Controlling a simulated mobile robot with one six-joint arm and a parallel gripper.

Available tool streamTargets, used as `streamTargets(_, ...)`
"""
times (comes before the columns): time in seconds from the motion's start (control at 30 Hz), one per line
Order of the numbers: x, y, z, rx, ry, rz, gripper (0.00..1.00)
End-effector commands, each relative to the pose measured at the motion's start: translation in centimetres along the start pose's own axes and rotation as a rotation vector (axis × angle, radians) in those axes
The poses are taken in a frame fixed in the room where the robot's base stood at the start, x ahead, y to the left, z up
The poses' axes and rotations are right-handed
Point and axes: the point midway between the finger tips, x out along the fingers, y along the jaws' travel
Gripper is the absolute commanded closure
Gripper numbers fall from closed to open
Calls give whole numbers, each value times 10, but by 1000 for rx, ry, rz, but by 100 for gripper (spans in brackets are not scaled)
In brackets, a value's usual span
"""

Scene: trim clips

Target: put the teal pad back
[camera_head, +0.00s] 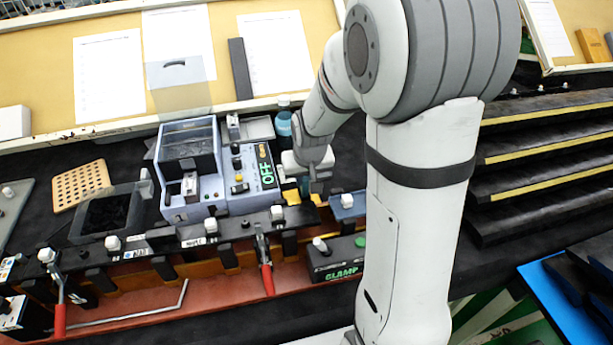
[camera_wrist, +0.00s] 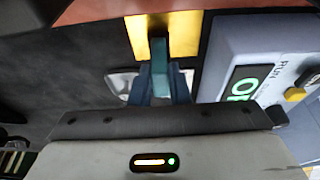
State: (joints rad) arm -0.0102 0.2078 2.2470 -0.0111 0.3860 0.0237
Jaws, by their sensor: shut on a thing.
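The teal pad (camera_wrist: 159,66) stands between the fingers of my gripper (camera_wrist: 159,84) in the wrist view. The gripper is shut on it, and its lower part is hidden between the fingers. Beyond the pad's tip lies a yellow patch (camera_wrist: 182,32) on the dark bench; I cannot tell whether the pad touches it. The pad is too small to make out clearly there.
The machine's panel (camera_wrist: 225,60) is close beside the gripper in the wrist view. A teal bottle (camera_head: 283,124) stands behind the gripper. In front are a rail with white-knobbed clamps (camera_head: 277,213), a red-handled clamp (camera_head: 266,275) and a CLAMP box (camera_head: 338,258). Dark shelves (camera_head: 545,150) rise at right.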

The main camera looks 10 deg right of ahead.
Motion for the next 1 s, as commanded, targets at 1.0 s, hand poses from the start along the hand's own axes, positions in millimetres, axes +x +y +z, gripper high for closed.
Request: streamTargets(1.0, -43, -1, -2, -2, 8, -1, 62)
